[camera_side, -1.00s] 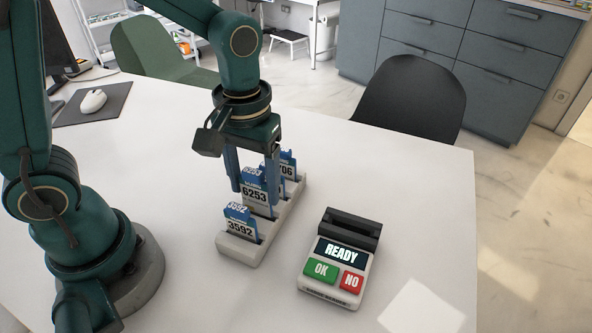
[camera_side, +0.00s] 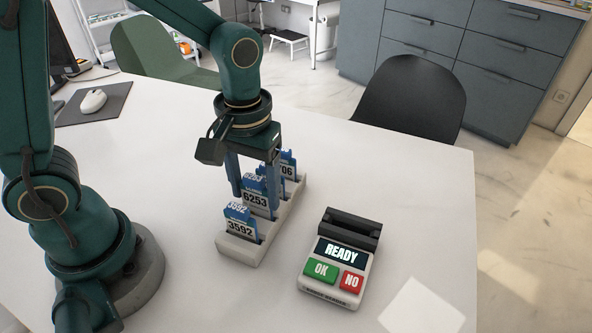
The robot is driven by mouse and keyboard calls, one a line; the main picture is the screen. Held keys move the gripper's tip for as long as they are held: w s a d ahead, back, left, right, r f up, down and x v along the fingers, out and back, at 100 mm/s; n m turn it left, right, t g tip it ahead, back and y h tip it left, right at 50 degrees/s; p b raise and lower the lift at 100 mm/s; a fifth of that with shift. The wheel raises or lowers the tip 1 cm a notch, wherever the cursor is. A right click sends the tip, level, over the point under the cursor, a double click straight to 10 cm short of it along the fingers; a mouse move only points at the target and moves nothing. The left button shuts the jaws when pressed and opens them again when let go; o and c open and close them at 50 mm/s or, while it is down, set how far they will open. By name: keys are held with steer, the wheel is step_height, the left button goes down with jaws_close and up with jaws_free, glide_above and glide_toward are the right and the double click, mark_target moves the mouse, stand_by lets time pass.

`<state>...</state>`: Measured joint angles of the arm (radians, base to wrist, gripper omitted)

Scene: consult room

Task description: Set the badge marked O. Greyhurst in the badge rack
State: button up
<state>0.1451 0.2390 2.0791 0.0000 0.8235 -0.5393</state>
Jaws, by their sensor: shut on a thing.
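The badge rack (camera_side: 236,251) is a pale slotted bar on the white table, holding several blue-and-white badges. My gripper (camera_side: 254,190) points down over the middle of the rack, shut on the badge numbered 6253 (camera_side: 256,198), one finger on each side. That badge is upright at the rack; whether its lower edge is fully seated in a slot I cannot tell. The badge numbered 3592 (camera_side: 240,226) stands in the near end. A badge ending in 706 (camera_side: 289,167) stands toward the far end, partly hidden by my gripper. The names on the badges are too small to read.
A badge reader (camera_side: 336,262) with a READY screen, green OK and red NO keys stands right of the rack. A mouse (camera_side: 93,101) lies on a dark pad at the back left. A black chair (camera_side: 412,100) is behind the table. The table's right side is clear.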

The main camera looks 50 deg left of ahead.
steer(key=shift+f, duration=0.6)
steer(key=o, duration=1.5)
steer(key=shift+r, duration=3.5)
